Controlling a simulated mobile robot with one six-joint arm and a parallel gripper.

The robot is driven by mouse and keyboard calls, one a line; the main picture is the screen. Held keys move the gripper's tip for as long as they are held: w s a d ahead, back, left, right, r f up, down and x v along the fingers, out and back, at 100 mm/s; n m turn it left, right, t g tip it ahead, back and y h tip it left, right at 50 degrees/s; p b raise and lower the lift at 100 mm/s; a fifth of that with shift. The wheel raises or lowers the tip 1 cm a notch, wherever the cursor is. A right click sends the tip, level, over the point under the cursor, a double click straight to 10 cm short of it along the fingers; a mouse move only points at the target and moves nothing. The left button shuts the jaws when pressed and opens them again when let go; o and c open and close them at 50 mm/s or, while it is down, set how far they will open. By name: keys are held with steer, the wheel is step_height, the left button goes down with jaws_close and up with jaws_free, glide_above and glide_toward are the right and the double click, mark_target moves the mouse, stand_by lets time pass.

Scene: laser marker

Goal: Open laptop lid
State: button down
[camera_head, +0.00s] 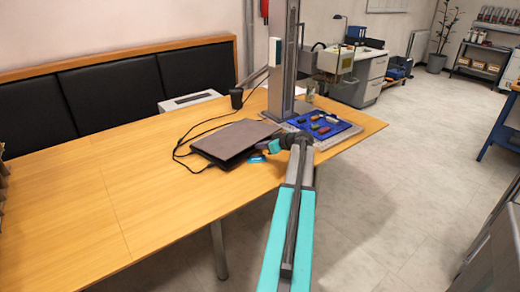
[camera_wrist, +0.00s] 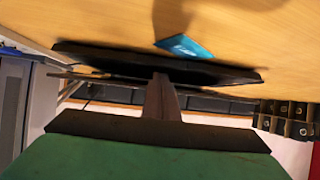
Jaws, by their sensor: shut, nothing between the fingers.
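The dark grey laptop (camera_head: 232,139) lies on the wooden table with its lid at a low angle. A narrow gap seems to show between lid and base along the near edge. In the wrist view the laptop (camera_wrist: 100,58) is seen edge-on as a dark slab with a thinner strip beside it. My gripper (camera_head: 262,147) is at the laptop's near right edge. In the wrist view its fingers (camera_wrist: 161,82) are shut together and overlap the laptop's edge. I cannot tell whether they touch it or reach into the gap.
A blue card (camera_head: 257,157) lies by the laptop's near edge. A blue tray (camera_head: 345,134) with small items and a tall grey column stand to the right. A black cup (camera_head: 236,98) is behind, and a black cable (camera_head: 178,150) runs left. The table's left half is clear.

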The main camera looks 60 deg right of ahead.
steer(key=shift+w+r, duration=0.1)
steer(key=shift+r, duration=0.45)
stand_by(0.4)
steer(key=shift+w+d+r+p, duration=0.15)
steer(key=shift+w+r, duration=0.1)
steer(key=shift+r, duration=0.6)
steer(key=shift+w+a+r+p, duration=0.1)
steer(key=shift+w+r, duration=0.2)
steer(key=shift+r, duration=0.5)
steer(key=shift+w+d+r+p, duration=0.15)
steer(key=shift+w+r, duration=0.1)
steer(key=shift+r, duration=0.6)
steer(key=shift+s+a, duration=0.1)
steer(key=shift+s+a+b, duration=0.2)
steer(key=shift+s+b, duration=0.3)
steer(key=shift+s, duration=1)
steer(key=shift+s+a+b, duration=0.2)
steer(key=shift+s+b, duration=0.25)
steer(key=shift+s, duration=1)
steer(key=shift+s, duration=0.1)
